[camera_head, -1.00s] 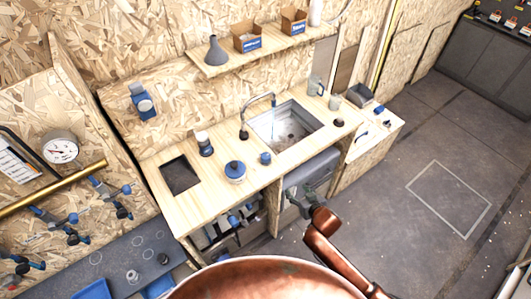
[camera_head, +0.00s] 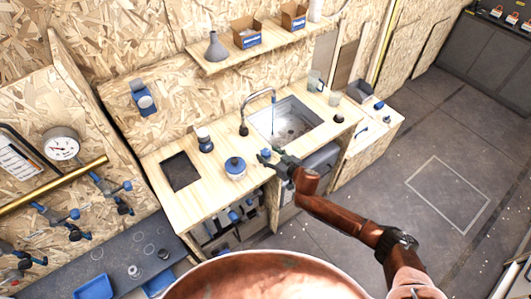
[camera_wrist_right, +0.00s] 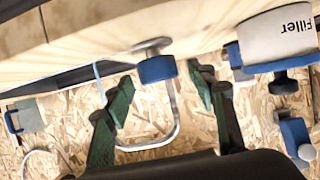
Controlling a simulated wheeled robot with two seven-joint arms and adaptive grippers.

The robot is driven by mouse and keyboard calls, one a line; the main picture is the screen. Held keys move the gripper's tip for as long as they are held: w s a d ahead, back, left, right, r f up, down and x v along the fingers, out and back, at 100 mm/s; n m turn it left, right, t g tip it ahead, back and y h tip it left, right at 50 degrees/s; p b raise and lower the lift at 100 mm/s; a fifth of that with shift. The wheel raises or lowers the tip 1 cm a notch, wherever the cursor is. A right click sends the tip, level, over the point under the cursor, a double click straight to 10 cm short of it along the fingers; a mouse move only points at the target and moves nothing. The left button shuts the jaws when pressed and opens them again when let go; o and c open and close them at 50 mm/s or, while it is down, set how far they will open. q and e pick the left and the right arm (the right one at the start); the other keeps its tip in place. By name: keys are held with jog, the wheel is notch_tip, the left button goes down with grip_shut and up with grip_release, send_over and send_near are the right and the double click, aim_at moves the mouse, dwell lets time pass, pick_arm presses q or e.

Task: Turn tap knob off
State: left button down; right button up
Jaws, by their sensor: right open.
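The blue tap knob (camera_head: 266,153) sits on the light wooden worktop (camera_head: 215,185), in front of the curved grey tap (camera_head: 243,118). A thin blue stream runs from the spout into the sink (camera_head: 312,121). My right gripper (camera_head: 274,162) is at the worktop's front edge, close to the knob. In the right wrist view the knob (camera_wrist_right: 157,69) shows between the two green fingers of the open gripper (camera_wrist_right: 160,93), with the tap's bent pipe (camera_wrist_right: 176,115) behind. I cannot tell whether a finger touches the knob. My left gripper is not in view.
A white and blue pot (camera_head: 235,168) and a dark-based bottle (camera_head: 204,140) stand left of the knob. A square opening (camera_head: 180,172) lies farther left. A shelf (camera_head: 270,38) with boxes and a funnel hangs above. Open floor (camera_head: 440,150) lies to the right.

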jog(key=shift+x, duration=1.05)
jog(key=shift+c, duration=0.5)
jog(key=c, duration=1.1)
jog(key=shift+o, duration=0.2)
